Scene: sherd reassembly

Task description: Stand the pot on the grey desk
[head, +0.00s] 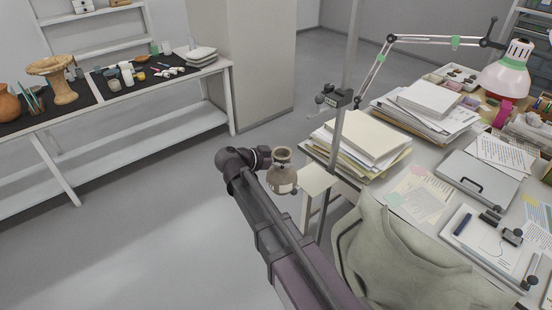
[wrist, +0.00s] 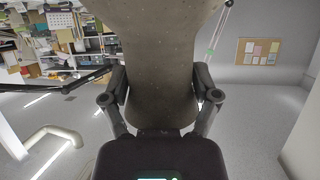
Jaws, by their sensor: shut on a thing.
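A grey-brown pot (head: 283,178) with a narrow neck and flared rim hangs upright in the air in the head view, left of the desk. A pale patch shows low on its body. My gripper (wrist: 160,92) is shut on the pot in the wrist view, with one finger on each side of its body. In the head view the fingers are mostly hidden behind the wrist and pot. The grey desk (head: 428,161) is at the right, and the pot is apart from it.
Paper stacks (head: 372,133), loose sheets, a grey case (head: 477,178), a clipboard and a pink-and-white lamp (head: 504,74) crowd the desk. An upright pole (head: 345,60) stands at its left edge. A draped chair (head: 390,260) blocks its front. A bench (head: 140,92) with pottery stands left; the floor between is clear.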

